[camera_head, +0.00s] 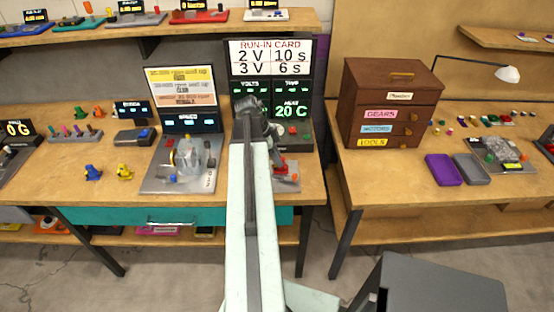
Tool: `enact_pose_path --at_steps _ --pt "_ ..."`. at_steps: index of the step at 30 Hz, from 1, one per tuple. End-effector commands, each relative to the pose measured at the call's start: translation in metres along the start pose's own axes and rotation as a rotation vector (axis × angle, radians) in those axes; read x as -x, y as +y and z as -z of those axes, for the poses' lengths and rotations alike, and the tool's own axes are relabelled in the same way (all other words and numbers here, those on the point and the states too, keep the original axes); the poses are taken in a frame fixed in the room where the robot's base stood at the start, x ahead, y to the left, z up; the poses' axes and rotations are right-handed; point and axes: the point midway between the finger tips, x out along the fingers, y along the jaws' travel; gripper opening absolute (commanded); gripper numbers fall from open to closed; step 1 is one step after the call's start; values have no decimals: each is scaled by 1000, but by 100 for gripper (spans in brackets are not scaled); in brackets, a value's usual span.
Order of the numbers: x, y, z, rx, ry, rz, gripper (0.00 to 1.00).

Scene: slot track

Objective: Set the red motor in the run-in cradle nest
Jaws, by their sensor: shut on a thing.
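My gripper (274,132) is at the far end of my outstretched pale arm, in front of the run-in display (270,52). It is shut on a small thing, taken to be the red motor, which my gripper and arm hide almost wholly. The run-in station's grey plate (288,184) shows in part just right of my arm, below the gripper, with small red and dark parts on it. The cradle nest cannot be made out; my arm covers much of that area. I cannot tell the height of the gripper above the plate.
A grey test stand (183,165) is left of my arm. Yellow (125,172) and blue (93,173) motors stand further left. A brown drawer cabinet (390,100) and purple tray (443,169) are on the right table. A gap separates the tables.

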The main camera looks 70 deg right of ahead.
Motion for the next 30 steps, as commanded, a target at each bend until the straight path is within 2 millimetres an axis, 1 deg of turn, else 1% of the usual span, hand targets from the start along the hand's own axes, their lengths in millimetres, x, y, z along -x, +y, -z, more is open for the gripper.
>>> enact_pose_path --at_steps 16,17,18,19,27,30 --pt "-4 0 -2 1 0 0 0" --pt "-3 0 -2 1 0 0 24" --pt "-3 0 -2 1 0 0 35" --pt "-3 0 -2 1 0 0 41" --pt "-3 0 -2 2 0 1 41" --pt "0 0 -2 2 0 1 41"
